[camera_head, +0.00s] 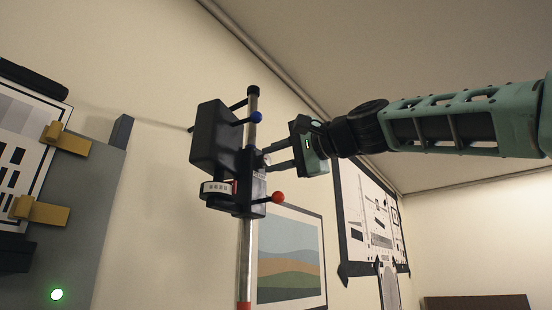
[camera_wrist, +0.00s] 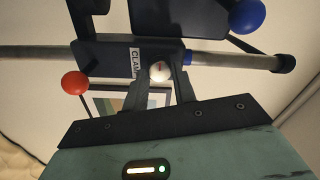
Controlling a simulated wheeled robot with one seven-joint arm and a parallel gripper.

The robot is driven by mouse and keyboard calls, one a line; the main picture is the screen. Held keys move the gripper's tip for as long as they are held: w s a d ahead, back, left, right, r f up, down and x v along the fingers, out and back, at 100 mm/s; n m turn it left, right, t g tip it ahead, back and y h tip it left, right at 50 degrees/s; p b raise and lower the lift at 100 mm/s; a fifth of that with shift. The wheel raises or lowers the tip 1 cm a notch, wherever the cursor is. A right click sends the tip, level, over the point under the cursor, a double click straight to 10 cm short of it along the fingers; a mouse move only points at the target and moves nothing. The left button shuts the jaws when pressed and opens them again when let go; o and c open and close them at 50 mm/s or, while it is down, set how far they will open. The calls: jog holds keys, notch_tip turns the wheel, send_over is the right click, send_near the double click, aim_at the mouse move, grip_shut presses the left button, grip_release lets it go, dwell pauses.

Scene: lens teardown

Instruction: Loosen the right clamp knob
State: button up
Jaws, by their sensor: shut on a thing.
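The clamp is a black block (camera_head: 251,190) on an upright metal pole (camera_head: 245,262). In the wrist view its face bears a white label (camera_wrist: 134,63) with letters that read CLAM. A small white round knob (camera_wrist: 159,71) sits beside that label. My gripper (camera_head: 266,158) reaches in from the right, level with the clamp. In the wrist view my gripper (camera_wrist: 161,72) has its two dark fingers on either side of the white knob, shut on it. In the head view the fingers mostly hide the knob.
A black box (camera_head: 214,138) is mounted left of the pole. A blue ball (camera_head: 257,117) is above my fingers and a red ball (camera_head: 278,197) below; both also flank them in the wrist view. A framed picture (camera_head: 290,262) and a chart (camera_head: 372,220) hang behind.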

jog(key=o, duration=1)
jog(key=shift+d, duration=0.1)
jog(key=b+v, duration=0.7)
jog(key=v, duration=1)
jog(key=shift+s+d, duration=0.1)
jog(key=shift+s, duration=0.05)
